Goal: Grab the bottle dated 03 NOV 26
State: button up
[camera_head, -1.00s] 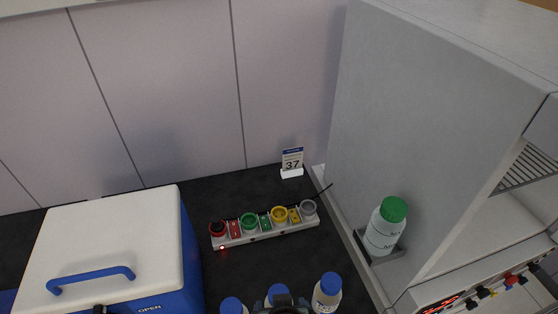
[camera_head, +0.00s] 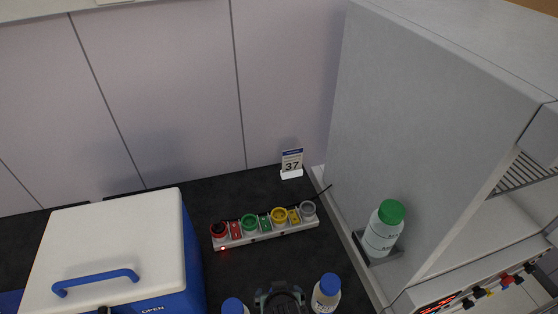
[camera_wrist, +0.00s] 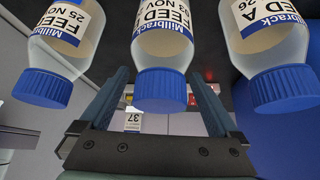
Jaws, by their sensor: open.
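Three clear bottles with blue caps stand in a row in the wrist view: a left bottle (camera_wrist: 58,40), a middle bottle (camera_wrist: 162,40) and a right bottle (camera_wrist: 268,40). Each has a white "Millbrack FEED" label. "NOV" shows on the left and middle labels, but the full dates are cut off or too small to read surely. My gripper (camera_wrist: 160,78) is open, with the middle bottle's cap between its fingers in the picture; contact cannot be told. In the head view my gripper (camera_head: 280,293) hides the middle bottle, between the left bottle (camera_head: 234,306) and right bottle (camera_head: 326,292).
A blue-and-white cooler box (camera_head: 110,250) stands at left. A strip of coloured sockets (camera_head: 264,227) and a "37" card (camera_head: 292,163) sit behind the bottles. A green-capped bottle (camera_head: 385,230) stands at right beside a tall grey cabinet (camera_head: 420,130).

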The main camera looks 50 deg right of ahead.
jog(key=shift+c, duration=0.2)
jog(key=shift+f, duration=0.1)
grip_shut()
dwell(0.4)
